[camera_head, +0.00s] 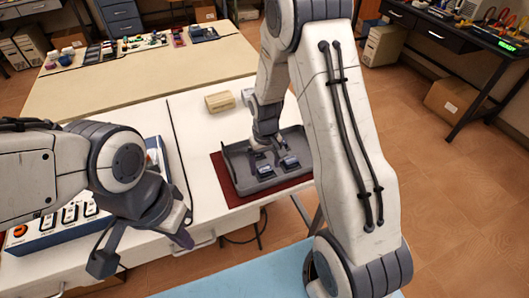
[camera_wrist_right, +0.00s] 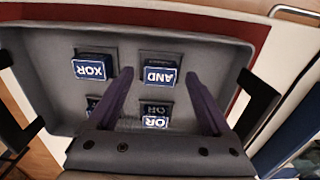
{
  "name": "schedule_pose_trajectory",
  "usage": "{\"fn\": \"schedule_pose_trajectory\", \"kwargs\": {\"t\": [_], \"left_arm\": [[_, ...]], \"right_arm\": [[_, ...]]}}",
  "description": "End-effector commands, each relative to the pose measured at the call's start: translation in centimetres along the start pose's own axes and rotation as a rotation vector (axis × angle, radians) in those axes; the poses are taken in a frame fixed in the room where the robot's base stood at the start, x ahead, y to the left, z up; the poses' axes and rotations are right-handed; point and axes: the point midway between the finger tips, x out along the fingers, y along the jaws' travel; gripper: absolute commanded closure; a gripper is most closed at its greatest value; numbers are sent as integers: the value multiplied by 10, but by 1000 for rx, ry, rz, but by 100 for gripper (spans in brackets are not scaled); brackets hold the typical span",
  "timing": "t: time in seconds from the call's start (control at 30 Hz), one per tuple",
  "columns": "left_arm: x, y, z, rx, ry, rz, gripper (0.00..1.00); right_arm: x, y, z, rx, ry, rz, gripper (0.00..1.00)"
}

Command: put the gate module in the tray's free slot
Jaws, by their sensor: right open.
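The dark grey tray (camera_head: 240,186) lies on the white table; it fills much of the right wrist view (camera_wrist_right: 40,60). In that view the XOR module (camera_wrist_right: 91,68) is at upper left, the AND module (camera_wrist_right: 160,74) at upper right and the OR module (camera_wrist_right: 155,122) below AND. Another blue-labelled module (camera_wrist_right: 91,102) at lower left is partly hidden by a finger, its label unreadable. My right gripper (camera_wrist_right: 159,74) is open over the tray, its fingers appearing either side of AND; I see no contact. My left gripper (camera_head: 143,250) is open and empty by the table's front edge.
A dark red mat (camera_head: 228,190) lies under the tray. A tan block (camera_head: 219,101) sits behind it. A blue and white switch panel (camera_head: 45,232) is at left, partly behind my left arm. My right arm covers the tray's right side. Bare white table lies left of the mat.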

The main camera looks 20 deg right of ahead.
Motion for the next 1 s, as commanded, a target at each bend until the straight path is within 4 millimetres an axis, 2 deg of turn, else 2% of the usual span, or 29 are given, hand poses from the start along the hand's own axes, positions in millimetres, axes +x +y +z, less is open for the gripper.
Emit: {"fn": "schedule_pose_trajectory", "kwargs": {"t": [0.4, 0.6, 0.7, 0.77, 0.87, 0.9, 1.0], "left_arm": [[6, 0, 0, 0, 0, 0, 100], [6, 0, 0, 0, 0, 0, 100], [6, 0, 0, 0, 0, 0, 100], [6, 0, 0, 0, 0, 0, 100], [6, 0, 0, 0, 0, 0, 100], [6, 0, 0, 0, 0, 0, 100], [6, 0, 0, 0, 0, 0, 100]], "right_arm": [[-86, 0, -1, 0, 6, 0, 16], [-108, 0, 0, -1, 3, 0, 16], [-119, -14, 7, -30, 6, -3, 16], [-130, -34, 19, -76, 12, -7, 16], [-152, -79, 58, -192, 23, -21, 16], [-160, -96, 78, -246, 27, -28, 16], [-174, -128, 132, -375, 32, -47, 16]]}}
